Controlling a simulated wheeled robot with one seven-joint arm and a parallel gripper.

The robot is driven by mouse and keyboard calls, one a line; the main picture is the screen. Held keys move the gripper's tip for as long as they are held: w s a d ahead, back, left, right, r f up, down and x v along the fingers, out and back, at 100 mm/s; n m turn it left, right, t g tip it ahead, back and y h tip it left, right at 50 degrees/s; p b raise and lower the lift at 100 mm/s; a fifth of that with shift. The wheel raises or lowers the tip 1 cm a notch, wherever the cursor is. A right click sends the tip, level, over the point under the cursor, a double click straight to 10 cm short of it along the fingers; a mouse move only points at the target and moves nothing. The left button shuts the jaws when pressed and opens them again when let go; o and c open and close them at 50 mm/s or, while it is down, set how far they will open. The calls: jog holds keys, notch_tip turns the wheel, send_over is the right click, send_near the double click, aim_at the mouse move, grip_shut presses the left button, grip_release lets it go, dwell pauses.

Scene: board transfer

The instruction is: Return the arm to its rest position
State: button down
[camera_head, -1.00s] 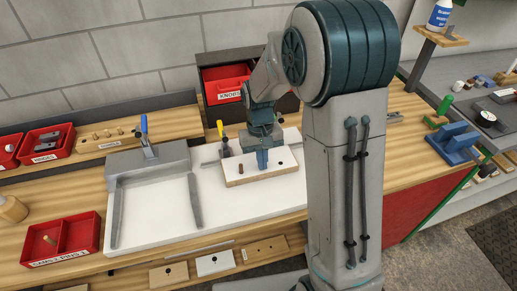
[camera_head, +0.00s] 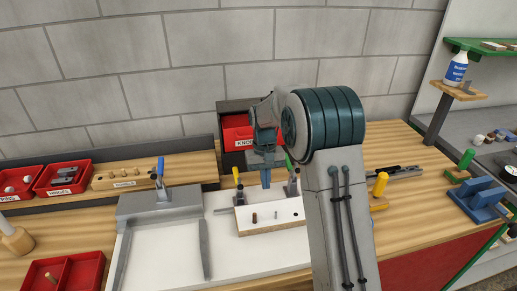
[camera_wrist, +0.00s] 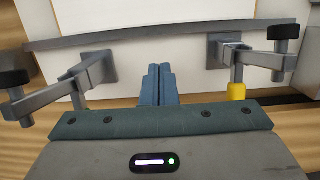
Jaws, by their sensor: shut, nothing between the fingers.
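My gripper (camera_head: 265,178) hangs from my arm above the small light wooden board (camera_head: 270,232) in the head view. Its blue fingers are shut together with nothing between them, and they point down. They also show in the wrist view (camera_wrist: 159,72). The board lies on the white panel (camera_head: 180,264) and carries a dark peg and a few small dots. The fingertips appear above the board and apart from it.
A grey fixture (camera_head: 160,200) with a blue-handled clamp stands left of the board. Yellow and green clamp handles stand close around the gripper. A red KNOBS bin (camera_head: 236,132) is behind. Red trays (camera_head: 65,276) and a blue block (camera_head: 478,200) lie to the sides.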

jog(key=shift+s+d+r, duration=0.1)
jog(key=shift+s+r, duration=0.15)
jog(key=shift+r, duration=0.15)
jog(key=s+d+r+t, duration=0.25)
jog(key=s+r, duration=0.35)
jog(key=s, duration=0.3)
jog(key=s+d+r+t, duration=0.1)
jog(key=s+d+r, duration=0.2)
jog(key=s+r, duration=0.5)
jog(key=s+d+f+m+t, duration=0.1)
jog(key=s+f, duration=0.2)
jog(key=s, duration=0.8)
jog(key=shift+t, duration=0.35)
